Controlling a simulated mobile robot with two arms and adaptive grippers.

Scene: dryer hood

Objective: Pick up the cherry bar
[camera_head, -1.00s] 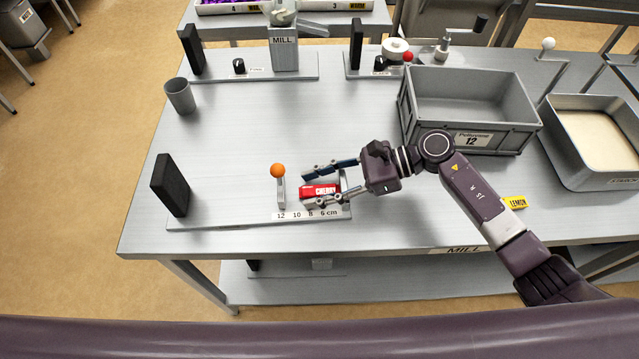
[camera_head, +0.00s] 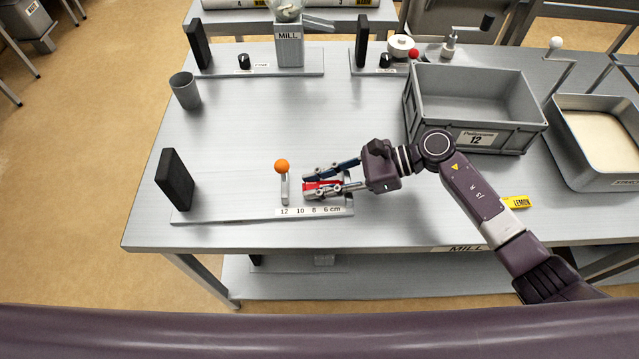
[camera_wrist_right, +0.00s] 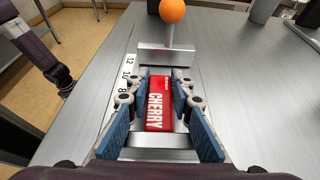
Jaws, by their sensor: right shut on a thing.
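The cherry bar is a red block with white CHERRY lettering. In the head view the bar (camera_head: 325,185) shows between the fingers of my right gripper (camera_head: 308,187). In the right wrist view the bar (camera_wrist_right: 159,105) lies lengthwise between the two blue-padded fingers of the right gripper (camera_wrist_right: 160,76). The right gripper is shut on it, over the metal cutting gauge (camera_head: 240,218) near the table's front edge. The fingers cover part of the bar in the head view. My left gripper's fingers cannot be made out in either view.
A post with an orange ball (camera_head: 282,167) stands just left of the bar. A black block (camera_head: 175,180) stands at the gauge's left end. A yellow lemon bar (camera_head: 517,202) lies to the right. A grey crate (camera_head: 470,138) stands behind the arm. The table's middle is clear.

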